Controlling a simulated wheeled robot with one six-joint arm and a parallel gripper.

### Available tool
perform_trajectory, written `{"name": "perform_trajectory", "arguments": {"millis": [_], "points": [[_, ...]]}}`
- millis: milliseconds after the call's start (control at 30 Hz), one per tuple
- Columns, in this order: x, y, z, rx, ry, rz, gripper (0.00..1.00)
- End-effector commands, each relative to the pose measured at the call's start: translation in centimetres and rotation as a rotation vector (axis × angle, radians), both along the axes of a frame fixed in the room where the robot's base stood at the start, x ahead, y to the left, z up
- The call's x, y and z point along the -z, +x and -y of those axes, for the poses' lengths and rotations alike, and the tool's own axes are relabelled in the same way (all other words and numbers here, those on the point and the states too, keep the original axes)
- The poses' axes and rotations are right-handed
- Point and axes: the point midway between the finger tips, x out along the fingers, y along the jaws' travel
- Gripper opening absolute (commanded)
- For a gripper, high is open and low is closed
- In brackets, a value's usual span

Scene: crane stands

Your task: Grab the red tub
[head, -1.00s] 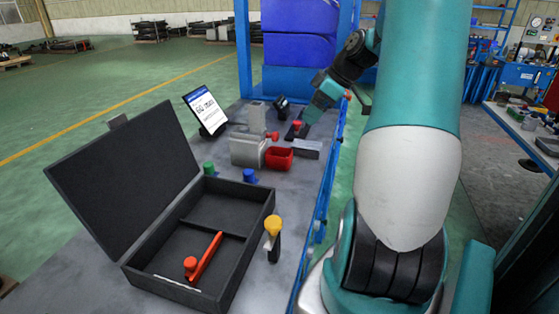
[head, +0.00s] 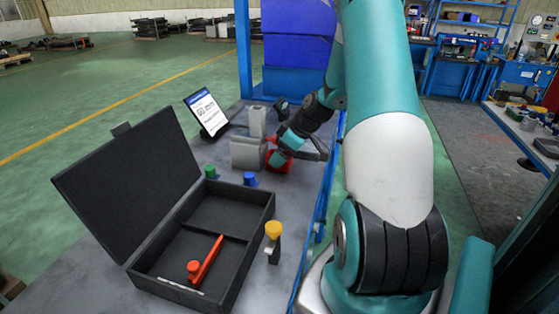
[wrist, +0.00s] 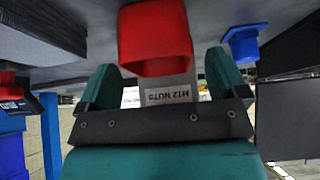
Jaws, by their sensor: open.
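The red tub (head: 279,166) stands on the grey bench beside a grey metal block, partly hidden behind my gripper in the head view. My gripper (head: 285,150) is right at the tub in that view. In the wrist view the red tub (wrist: 155,40) is at the top centre with its open mouth showing. My two green fingers (wrist: 161,72) are open, one to each side below it. The tub shows between and just beyond the fingertips; I cannot tell whether they touch it. A label plate reading "M12 NUTS" (wrist: 168,95) shows upside down between the fingers.
A grey block (head: 247,153) stands left of the tub, with a tablet (head: 206,113) farther left. Blue (head: 250,179) and green (head: 211,171) pieces stand nearer. An open black case (head: 205,262) holds a red-orange tool (head: 206,260). A yellow-topped piece (head: 273,232) stands beside it.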

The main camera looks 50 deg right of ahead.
Motion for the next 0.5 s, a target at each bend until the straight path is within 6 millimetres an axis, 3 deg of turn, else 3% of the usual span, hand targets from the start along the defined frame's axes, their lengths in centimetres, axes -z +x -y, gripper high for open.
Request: {"name": "perform_trajectory", "arguments": {"millis": [300, 500], "points": [[0.64, 0.39, -0.14, 0.001, -0.002, 0.001, 0.92], [0.62, 0.38, -0.13, 0.001, -0.001, 0.0, 0.46]]}}
